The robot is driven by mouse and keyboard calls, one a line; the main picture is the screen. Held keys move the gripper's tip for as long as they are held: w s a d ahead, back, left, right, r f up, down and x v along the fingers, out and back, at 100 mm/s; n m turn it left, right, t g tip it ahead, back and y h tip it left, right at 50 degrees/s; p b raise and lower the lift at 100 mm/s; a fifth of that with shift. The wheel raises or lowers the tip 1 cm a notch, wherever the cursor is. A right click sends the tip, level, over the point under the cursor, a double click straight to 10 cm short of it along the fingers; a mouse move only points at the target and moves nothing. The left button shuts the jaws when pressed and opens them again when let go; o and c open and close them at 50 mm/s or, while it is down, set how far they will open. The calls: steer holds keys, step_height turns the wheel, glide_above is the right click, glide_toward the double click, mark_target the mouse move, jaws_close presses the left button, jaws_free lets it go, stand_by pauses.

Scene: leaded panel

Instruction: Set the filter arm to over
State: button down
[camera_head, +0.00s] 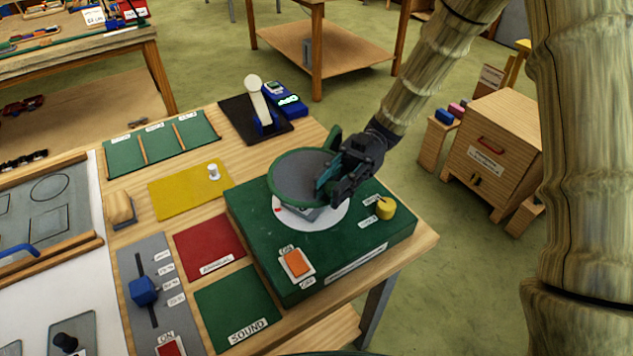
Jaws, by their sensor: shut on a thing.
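The filter arm's round grey filter (298,175) with a green rim is raised over the green box (370,225). It hangs partly above the white disc (332,212) on the box top and hides part of it. My gripper (328,182) is shut on the right edge of the filter, at its rim. A green upright piece shows just behind the gripper. The exact contact and the arm's pivot are hidden by my gripper. A small grey piece sits under the filter on the white disc.
The box carries an orange switch (296,263) at front left and a yellow knob (385,208) at right. Red (208,246) and green SOUND (238,308) panels lie left of it. A white-headed lamp-like piece (260,100) stands behind. A wooden cabinet (495,150) stands at right.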

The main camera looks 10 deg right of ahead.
steer(key=shift+d+r, duration=0.1)
steer(key=shift+d, duration=0.05)
stand_by(0.3)
steer(key=c, duration=1.5)
jaws_free()
steer(key=shift+o, duration=1.3)
steer(key=shift+d, duration=0.25)
steer(key=shift+a, duration=0.2)
steer(key=v, duration=1.2)
steer(key=shift+d, duration=0.15)
